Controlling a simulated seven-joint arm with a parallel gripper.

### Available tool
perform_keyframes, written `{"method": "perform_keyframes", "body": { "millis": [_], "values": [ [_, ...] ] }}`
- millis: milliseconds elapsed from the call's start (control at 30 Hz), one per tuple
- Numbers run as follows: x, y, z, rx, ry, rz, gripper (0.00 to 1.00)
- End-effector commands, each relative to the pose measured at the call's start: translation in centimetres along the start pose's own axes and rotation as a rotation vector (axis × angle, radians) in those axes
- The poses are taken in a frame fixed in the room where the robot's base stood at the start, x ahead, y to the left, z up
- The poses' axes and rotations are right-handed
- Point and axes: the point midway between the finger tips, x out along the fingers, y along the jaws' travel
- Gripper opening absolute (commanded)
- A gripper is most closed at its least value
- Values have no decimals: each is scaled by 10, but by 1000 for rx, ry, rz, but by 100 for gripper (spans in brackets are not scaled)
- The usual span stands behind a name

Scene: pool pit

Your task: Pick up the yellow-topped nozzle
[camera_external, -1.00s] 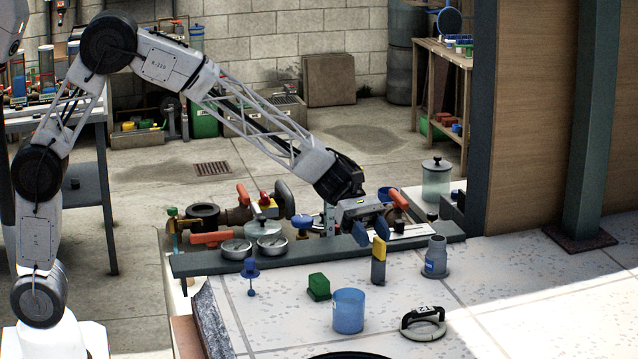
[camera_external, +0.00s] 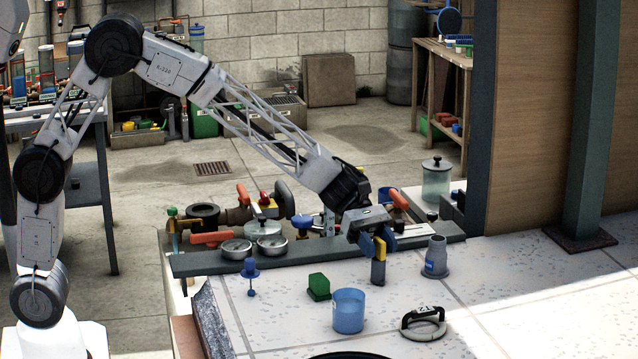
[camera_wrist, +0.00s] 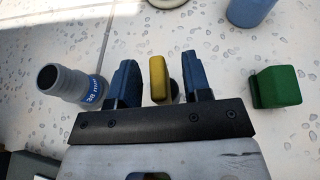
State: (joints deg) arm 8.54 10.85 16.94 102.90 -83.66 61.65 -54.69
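In the wrist view my gripper (camera_wrist: 159,75) holds nothing. The fingers partly hide the yellow top in the external view.
A grey hose fitting (camera_external: 436,260) stands right of the nozzle. A green block (camera_external: 318,286) and a blue cup (camera_external: 348,312) are in front, left of it. A black-handled ring tool (camera_external: 424,325) lies at front right. A dark rail (camera_external: 210,264) with valves and gauges runs behind.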

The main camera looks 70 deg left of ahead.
Motion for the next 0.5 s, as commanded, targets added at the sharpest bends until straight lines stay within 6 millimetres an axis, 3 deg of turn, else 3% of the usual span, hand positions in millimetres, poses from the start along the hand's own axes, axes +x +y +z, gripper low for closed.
{"method": "perform_keyframes", "body": {
  "millis": [33, 300, 500],
  "values": [
    [0, 0, 0, 0, 0, 0, 39],
    [0, 0, 0, 0, 0, 0, 0],
    [0, 0, 0, 0, 0, 0, 0]
  ]
}}
